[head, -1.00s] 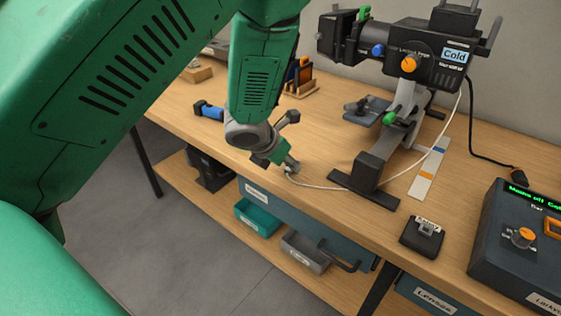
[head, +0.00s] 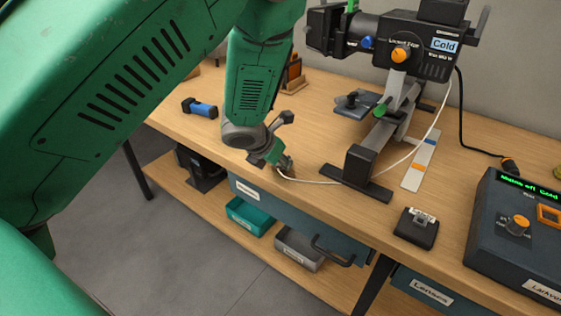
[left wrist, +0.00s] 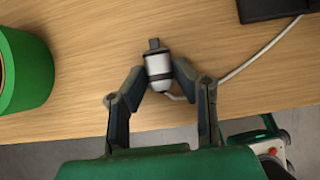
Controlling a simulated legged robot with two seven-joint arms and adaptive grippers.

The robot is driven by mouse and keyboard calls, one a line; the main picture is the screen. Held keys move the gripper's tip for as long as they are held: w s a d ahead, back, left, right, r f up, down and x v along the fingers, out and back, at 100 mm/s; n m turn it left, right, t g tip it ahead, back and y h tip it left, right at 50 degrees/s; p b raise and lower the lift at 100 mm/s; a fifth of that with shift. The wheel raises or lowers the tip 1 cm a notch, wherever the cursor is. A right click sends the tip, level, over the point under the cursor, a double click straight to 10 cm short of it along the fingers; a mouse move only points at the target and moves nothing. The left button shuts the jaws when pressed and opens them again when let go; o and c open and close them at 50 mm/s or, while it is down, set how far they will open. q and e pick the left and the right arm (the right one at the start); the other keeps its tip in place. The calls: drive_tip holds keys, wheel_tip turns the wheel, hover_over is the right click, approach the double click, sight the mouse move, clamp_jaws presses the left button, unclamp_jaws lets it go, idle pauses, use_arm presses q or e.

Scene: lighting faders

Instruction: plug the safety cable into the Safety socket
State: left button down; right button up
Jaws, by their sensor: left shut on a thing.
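My left gripper (head: 284,166) is near the table's front edge, left of the lamp stand. In the left wrist view its fingers (left wrist: 158,80) are shut on the silver and black safety cable plug (left wrist: 158,66), whose dark tip points away from me. The white cable (head: 320,181) runs from the plug, past the stand's foot and up toward the lamp. The Safety socket (head: 418,226) is a small black box with a light top piece, on the table to the right of the gripper and apart from the plug. My right gripper is not in view.
The black lamp (head: 400,52) on its stand with a dark foot (head: 355,184) stands between gripper and socket, slightly behind. A dark control box (head: 520,240) is at the right. A green roll (left wrist: 25,70) lies left of the gripper. A blue-handled tool (head: 200,108) lies at the left.

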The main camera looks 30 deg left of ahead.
use_arm(q)
drive_tip(key=shift+r+p, duration=2.1)
drive_tip(key=shift+r, duration=0.45)
drive_tip(key=shift+f, duration=0.1)
